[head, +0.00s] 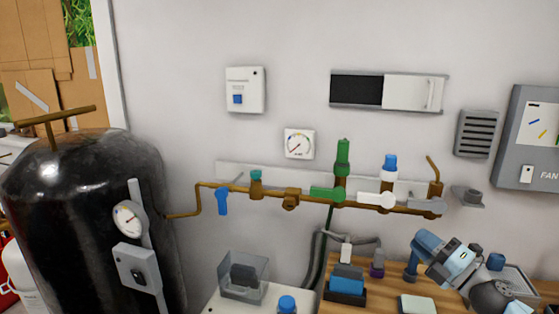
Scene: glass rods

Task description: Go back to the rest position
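My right gripper (452,262) seems to be part of the grey and light-blue shape low at the right, over the wooden bench top. It is tilted and overlaps bench items, and its fingers cannot be told apart clearly. I cannot see whether it is open or shut, or whether it holds anything. My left gripper is not in view. No glass rod can be made out.
A black tank (85,220) stands at the left. Brass piping (270,195) with valves runs along the wall under a round gauge (299,143). A clear box (244,277), a blue-capped bottle (287,304) and a blue block (346,279) stand low in the middle.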

